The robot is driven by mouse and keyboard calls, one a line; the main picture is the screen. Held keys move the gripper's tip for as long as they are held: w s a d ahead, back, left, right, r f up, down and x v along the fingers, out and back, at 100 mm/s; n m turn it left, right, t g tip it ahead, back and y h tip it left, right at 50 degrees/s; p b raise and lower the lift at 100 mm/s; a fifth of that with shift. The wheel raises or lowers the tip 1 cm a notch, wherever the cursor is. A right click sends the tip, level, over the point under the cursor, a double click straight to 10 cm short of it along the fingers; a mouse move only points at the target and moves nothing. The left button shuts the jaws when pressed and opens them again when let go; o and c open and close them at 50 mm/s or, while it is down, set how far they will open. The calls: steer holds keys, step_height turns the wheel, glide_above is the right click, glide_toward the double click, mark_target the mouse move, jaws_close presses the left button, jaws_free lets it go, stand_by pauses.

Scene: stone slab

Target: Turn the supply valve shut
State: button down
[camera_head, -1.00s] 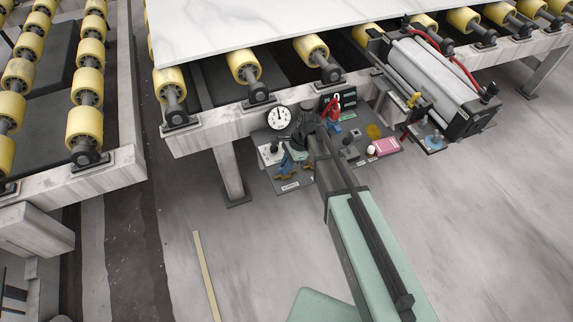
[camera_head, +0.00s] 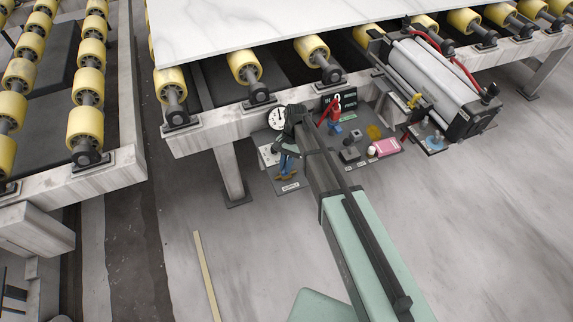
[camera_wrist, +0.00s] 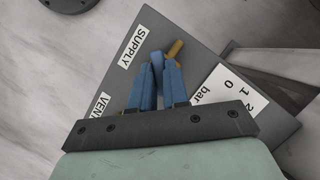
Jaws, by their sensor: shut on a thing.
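The supply valve shows a brass body end (camera_wrist: 175,48) and a blue handle (camera_wrist: 157,68) in the wrist view, beside a white SUPPLY label (camera_wrist: 133,47). My gripper (camera_wrist: 158,65) has blue fingers closed around that handle, one on each side. In the head view my gripper (camera_head: 286,157) reaches down over the left end of the dark panel, with brass (camera_head: 287,176) just below it. The fingers and palm hide much of the valve, so its exact angle is hard to tell.
A VENT label (camera_wrist: 101,112) is partly covered by my palm. A round gauge (camera_head: 277,118) sits behind my wrist. A red-handled part (camera_head: 335,112) and a pink box (camera_head: 385,147) are to the right.

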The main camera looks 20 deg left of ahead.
steer(key=n, duration=0.2)
steer(key=n+h, duration=0.1)
steer(key=n, duration=0.1)
steer(key=shift+a+n+t+h, duration=0.2)
steer(key=shift+n+t+h, duration=0.1)
steer(key=shift+n, duration=0.1)
steer(key=shift+s+n+t+h, duration=0.15)
steer(key=shift+n+h, duration=0.25)
steer(key=shift+n, duration=0.7)
steer(key=shift+w+n+t+h, duration=0.1)
steer(key=shift+n+t+h, duration=0.25)
steer(key=shift+n, duration=0.75)
steer(key=c, duration=1.1)
jaws_free()
steer(key=v, duration=1.4)
steer(key=shift+a+f, duration=0.1)
